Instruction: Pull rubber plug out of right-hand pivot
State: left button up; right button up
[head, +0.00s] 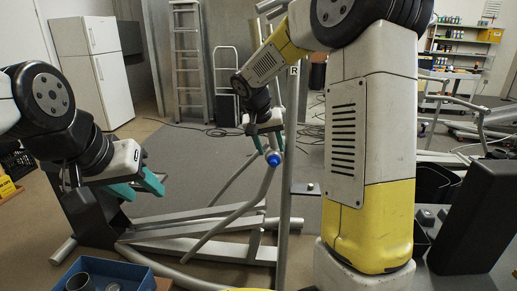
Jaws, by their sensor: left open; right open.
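The grey elliptical machine frame stands in front of me, with an upright post (285,215) that has an "R" label near its top. A blue round piece (274,159) sits at the upper end of a curved grey tube (262,188); I cannot tell whether it is the rubber plug. My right gripper (268,143) is open, with teal fingers pointing down just above and beside the blue piece. I cannot tell whether they touch it. My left gripper (140,188) is open and empty at the left, away from the blue piece. The right-hand pivot is not clearly visible.
A blue bin (136,270) with a dark cup (80,283) is at the bottom left. Frame bars (195,240) lie low across the floor. A dark box-like panel (480,215) stands at the right. A white fridge (95,65) and ladders (188,60) are at the back.

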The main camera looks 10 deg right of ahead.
aim_at(273, 164)
jog(key=shift+h, duration=0.3)
jog(key=x, duration=0.3)
jog(key=w+a+x, duration=0.1)
jog(key=x, duration=0.3)
jog(key=w+x, duration=0.1)
jog(key=x, duration=0.2)
jog(key=shift+w+a+f, duration=0.1)
jog(key=shift+f, duration=0.1)
jog(key=shift+c, duration=0.2)
grip_shut()
dwell(1.1)
